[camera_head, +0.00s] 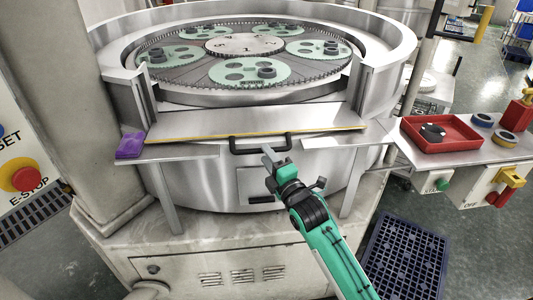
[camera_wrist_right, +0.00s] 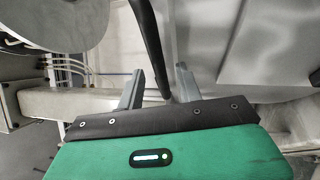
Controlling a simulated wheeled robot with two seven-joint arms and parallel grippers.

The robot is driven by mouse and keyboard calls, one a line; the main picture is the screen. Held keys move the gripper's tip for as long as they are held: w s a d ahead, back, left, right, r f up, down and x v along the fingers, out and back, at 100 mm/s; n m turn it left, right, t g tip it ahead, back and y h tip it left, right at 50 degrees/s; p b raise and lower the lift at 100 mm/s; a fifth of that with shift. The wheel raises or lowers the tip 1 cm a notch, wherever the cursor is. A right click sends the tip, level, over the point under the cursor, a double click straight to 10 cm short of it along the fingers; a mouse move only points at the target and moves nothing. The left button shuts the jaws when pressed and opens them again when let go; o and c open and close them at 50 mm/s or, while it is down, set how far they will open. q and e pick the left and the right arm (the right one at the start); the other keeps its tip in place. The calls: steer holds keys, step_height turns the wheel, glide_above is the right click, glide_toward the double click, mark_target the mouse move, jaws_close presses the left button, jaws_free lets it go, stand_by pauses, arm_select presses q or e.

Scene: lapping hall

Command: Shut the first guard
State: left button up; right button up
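The guard (camera_head: 215,122) is a metal panel with a yellow edge, folded down nearly flat at the front of the lapping machine, leaving the ring's front opening uncovered. Its black handle (camera_head: 246,149) is on the front edge. My right gripper (camera_head: 268,155) is at the right part of this handle. In the right wrist view the gripper (camera_wrist_right: 160,85) has its two grey fingers apart. The dark handle bar (camera_wrist_right: 150,40) runs down between them with gaps showing; I cannot tell whether it touches either finger. My left gripper is not in view.
Geared carriers (camera_head: 248,72) lie inside the ring. A purple block (camera_head: 130,146) sits on the left ledge. At right a side table holds a red tray (camera_head: 465,136). An E-stop (camera_head: 22,178) is at far left. A blue crate (camera_head: 403,255) is on the floor.

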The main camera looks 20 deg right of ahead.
steer(key=shift+w+a+r, duration=0.1)
steer(key=shift+w+a, duration=0.05)
steer(key=shift+w, duration=0.35)
